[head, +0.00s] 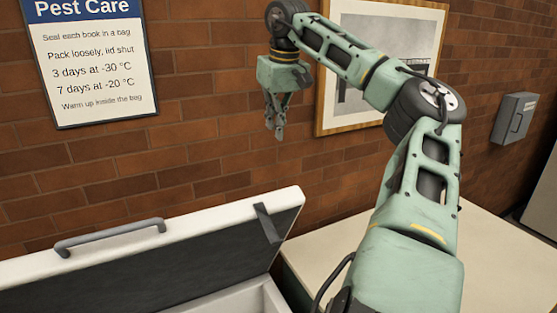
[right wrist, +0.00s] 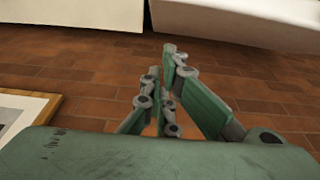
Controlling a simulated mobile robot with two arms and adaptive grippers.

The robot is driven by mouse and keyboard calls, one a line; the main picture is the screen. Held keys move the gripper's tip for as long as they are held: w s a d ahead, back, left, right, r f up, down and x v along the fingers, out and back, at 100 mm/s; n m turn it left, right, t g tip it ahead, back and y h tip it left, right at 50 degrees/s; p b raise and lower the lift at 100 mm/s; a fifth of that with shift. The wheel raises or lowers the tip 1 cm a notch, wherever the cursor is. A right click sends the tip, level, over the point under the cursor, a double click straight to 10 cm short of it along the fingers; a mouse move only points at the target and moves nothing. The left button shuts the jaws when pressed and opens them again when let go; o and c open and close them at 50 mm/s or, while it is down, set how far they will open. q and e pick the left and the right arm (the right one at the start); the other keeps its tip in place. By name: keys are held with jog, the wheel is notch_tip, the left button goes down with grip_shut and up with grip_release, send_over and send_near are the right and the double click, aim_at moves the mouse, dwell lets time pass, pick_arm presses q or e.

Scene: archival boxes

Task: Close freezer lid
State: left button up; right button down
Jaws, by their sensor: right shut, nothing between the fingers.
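The freezer lid (head: 150,240) stands raised at the lower left of the head view, tilted up and open. It has a white edge, a dark inner side and a grey bar handle (head: 110,236). Part of the freezer's pale rim (head: 245,300) shows below it. My right gripper (head: 278,130) points down in front of the brick wall, above the lid's right corner and apart from it. It is shut and empty; its fingers also show in the right wrist view (right wrist: 161,62). A white edge that looks like the lid (right wrist: 240,22) shows there. My left gripper is not in view.
A pale counter top (head: 500,265) lies right of the freezer, partly behind my right arm. A framed picture (head: 335,100) and a grey wall box (head: 514,118) hang on the brick wall (head: 200,150). A Pest Care sign (head: 90,60) hangs at upper left.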

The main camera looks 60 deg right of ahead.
notch_tip(320, 180, down, 11)
jog(key=s+a+b, duration=0.1)
jog(key=b, duration=0.2)
jog(key=shift+s+f, duration=0.2)
dwell(0.4)
jog(key=shift+a, duration=0.1)
